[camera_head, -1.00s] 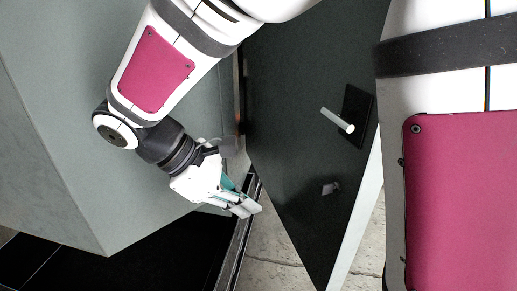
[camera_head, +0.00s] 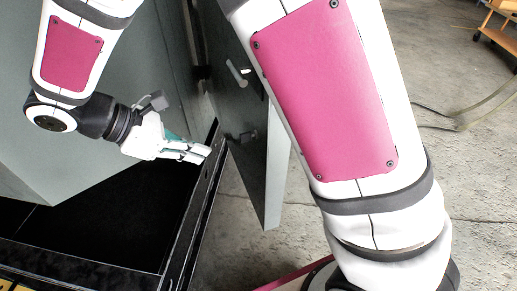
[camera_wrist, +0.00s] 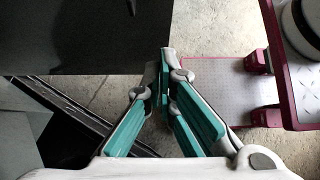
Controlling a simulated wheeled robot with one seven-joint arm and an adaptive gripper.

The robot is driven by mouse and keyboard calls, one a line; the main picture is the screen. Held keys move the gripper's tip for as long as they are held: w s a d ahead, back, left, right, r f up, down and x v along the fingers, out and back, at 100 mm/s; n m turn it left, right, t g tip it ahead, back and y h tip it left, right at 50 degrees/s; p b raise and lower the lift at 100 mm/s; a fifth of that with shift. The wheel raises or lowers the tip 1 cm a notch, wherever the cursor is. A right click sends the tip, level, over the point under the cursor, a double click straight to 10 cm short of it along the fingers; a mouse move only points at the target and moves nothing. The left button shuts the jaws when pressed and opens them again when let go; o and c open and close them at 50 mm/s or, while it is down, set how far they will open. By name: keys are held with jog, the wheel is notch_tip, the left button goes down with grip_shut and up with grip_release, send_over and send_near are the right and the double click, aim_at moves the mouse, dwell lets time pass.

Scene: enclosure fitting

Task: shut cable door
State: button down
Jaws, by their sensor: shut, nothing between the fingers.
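The cable door (camera_head: 262,165) is a dark panel with a pale edge, standing ajar at the right of the grey enclosure. My arm hides part of the door's upper right.
The grey enclosure wall (camera_head: 90,150) fills the left, above a black base with a dark sill (camera_head: 195,215). Concrete floor (camera_head: 455,170) is open at the right, with a cable (camera_head: 450,122) and a wooden cart (camera_head: 497,25) at the back.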

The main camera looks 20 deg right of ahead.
jog(key=p, duration=0.2)
send_near(263, 164)
notch_tip(263, 164, down, 3)
jog(key=a, duration=0.1)
jog(key=shift+d+f+p, duration=0.1)
jog(key=shift+d+p, duration=0.35)
jog(key=shift+d, duration=0.6)
jog(key=shift+d+f+p, duration=0.15)
jog(key=shift+d+p, duration=0.25)
jog(key=shift+d, duration=0.7)
